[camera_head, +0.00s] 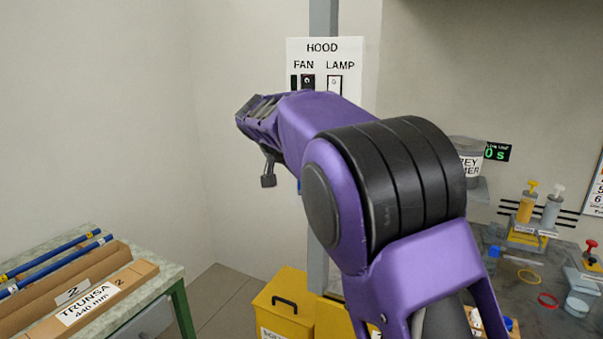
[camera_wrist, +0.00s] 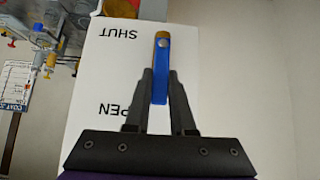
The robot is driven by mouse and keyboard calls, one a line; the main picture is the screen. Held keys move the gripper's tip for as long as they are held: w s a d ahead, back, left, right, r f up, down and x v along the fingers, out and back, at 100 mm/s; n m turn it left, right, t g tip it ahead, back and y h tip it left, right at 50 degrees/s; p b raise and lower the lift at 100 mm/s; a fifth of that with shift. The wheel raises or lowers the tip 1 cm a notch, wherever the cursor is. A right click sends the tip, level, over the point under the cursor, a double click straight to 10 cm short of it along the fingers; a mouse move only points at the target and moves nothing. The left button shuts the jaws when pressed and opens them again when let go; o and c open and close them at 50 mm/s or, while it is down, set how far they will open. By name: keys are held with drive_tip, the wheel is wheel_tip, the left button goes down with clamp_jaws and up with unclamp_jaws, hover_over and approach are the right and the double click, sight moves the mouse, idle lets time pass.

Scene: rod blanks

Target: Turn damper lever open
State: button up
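The damper lever (camera_wrist: 161,72) is a blue bar with a brownish end, upright in the wrist view. It lies in front of a white plate (camera_wrist: 100,75) whose words, SHUT and a partly covered OPEN, appear upside down. SHUT is to the left of the lever's upper end, OPEN to the left of its lower end. My gripper (camera_wrist: 160,76) has its two dark fingers close against both sides of the lever's lower part, with no clear gap. In the head view my purple arm reaches up and left; the lever and fingertips cannot be made out there.
A HOOD panel (camera_head: 297,54) with FAN and LAMP switches is behind my arm. A yellow bin (camera_head: 283,300) stands below. A green-legged table (camera_head: 147,287) with boxes and blue rods is at left. A cluttered dark bench (camera_head: 520,320) is at right.

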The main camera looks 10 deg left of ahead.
drive_tip(key=o, duration=0.5)
drive_tip(key=shift+c, duration=0.2)
drive_tip(key=v, duration=1.7)
drive_tip(key=shift+s+r, duration=0.1)
drive_tip(key=shift+r, duration=0.05)
